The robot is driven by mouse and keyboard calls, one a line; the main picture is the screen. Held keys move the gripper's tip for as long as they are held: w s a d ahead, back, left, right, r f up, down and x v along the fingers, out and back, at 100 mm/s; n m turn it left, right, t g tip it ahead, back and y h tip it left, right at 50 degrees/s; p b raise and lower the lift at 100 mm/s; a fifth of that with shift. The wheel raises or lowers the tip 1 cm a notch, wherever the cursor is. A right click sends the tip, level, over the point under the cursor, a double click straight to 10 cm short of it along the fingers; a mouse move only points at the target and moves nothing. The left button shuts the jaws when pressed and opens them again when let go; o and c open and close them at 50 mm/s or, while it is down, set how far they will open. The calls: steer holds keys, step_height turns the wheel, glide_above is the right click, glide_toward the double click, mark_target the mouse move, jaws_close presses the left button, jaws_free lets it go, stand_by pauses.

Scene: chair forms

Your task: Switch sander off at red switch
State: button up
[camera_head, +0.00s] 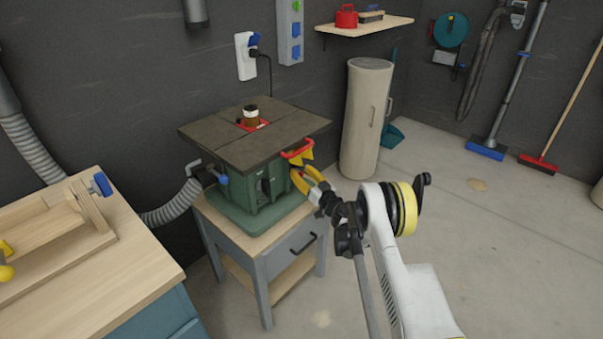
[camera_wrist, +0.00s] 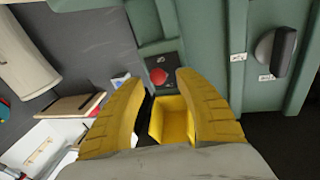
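The sander (camera_head: 245,180) is a green machine with a dark flat table top and a brown spindle, standing on a grey-blue stand. In the wrist view the round red switch (camera_wrist: 158,76) sits on a dark plate on the green housing (camera_wrist: 210,45). It shows between and just beyond my fingertips; contact is not visible. My gripper (camera_head: 299,171) is at the sander's right side, below the table edge. In the wrist view its two yellow fingers (camera_wrist: 155,82) are apart with nothing held. The switch cannot be made out in the head view.
A yellow open box-like part (camera_wrist: 172,118) lies below the switch, between the fingers. A dark knob (camera_wrist: 276,50) is to the right. A beige cylinder (camera_head: 366,120) stands behind; floor to the right is mostly clear.

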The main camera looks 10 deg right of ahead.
steer(key=v, duration=0.7)
steer(key=shift+s, duration=0.25)
steer(key=shift+d, duration=0.1)
